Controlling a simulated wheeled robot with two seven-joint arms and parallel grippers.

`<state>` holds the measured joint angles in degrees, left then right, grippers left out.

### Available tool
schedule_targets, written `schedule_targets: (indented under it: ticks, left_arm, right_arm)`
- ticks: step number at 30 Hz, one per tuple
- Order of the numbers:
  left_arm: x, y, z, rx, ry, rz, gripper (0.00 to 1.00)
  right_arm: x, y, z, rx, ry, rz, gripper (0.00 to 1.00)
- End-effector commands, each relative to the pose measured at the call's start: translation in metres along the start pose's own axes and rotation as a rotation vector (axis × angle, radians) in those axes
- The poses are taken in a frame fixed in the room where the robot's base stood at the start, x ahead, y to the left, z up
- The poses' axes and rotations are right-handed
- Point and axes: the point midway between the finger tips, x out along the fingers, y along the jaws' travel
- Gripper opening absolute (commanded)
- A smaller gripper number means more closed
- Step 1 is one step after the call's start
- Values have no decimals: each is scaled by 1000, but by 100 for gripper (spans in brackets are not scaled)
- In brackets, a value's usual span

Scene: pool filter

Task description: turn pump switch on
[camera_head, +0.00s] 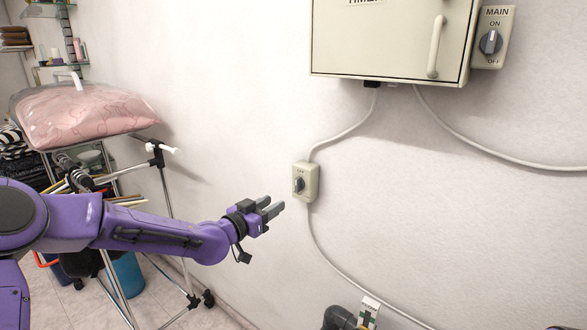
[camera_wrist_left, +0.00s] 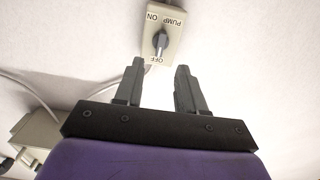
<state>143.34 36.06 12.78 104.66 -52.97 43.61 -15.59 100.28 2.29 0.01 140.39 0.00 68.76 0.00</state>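The pump switch (camera_head: 306,181) is a small beige box on the wall below the timer box, with a dark rotary knob. In the left wrist view the pump switch (camera_wrist_left: 174,40) appears upside down, with ON, PUMP and OFF printed on it. Its knob (camera_wrist_left: 160,42) stands roughly upright in that picture, its lower end toward the OFF label. My left gripper (camera_head: 272,208) is open and empty, just left of and below the switch in the head view. In the left wrist view its fingers (camera_wrist_left: 160,68) are apart, with the switch beyond the tips. My right gripper is not in view.
A beige timer box (camera_head: 395,45) with a handle hangs above, with a MAIN switch (camera_head: 493,38) beside it. Grey cables (camera_head: 345,133) run along the wall. A metal rack (camera_head: 170,190) with a pink bag (camera_head: 80,115) stands at left. The wall around the switch is otherwise clear.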

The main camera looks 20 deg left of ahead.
Motion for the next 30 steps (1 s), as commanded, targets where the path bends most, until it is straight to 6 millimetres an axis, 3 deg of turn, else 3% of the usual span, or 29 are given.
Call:
schedule_targets:
  ticks: [1,3,13,18,29,30]
  left_arm:
    - [1,-3,-15,21,17,2,39]
    - [6,-5,-22,36,27,4,39]
    - [76,-2,-24,36,25,6,39]
    - [100,-3,-22,34,26,6,39]
    - [107,-2,-21,32,27,6,39]
    - [107,-2,-21,32,27,6,26]
  right_arm:
    - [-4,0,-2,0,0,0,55]
    - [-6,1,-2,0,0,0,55]
    - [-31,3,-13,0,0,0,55]
    - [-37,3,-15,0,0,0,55]
    - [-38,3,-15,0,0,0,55]
    - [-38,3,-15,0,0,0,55]
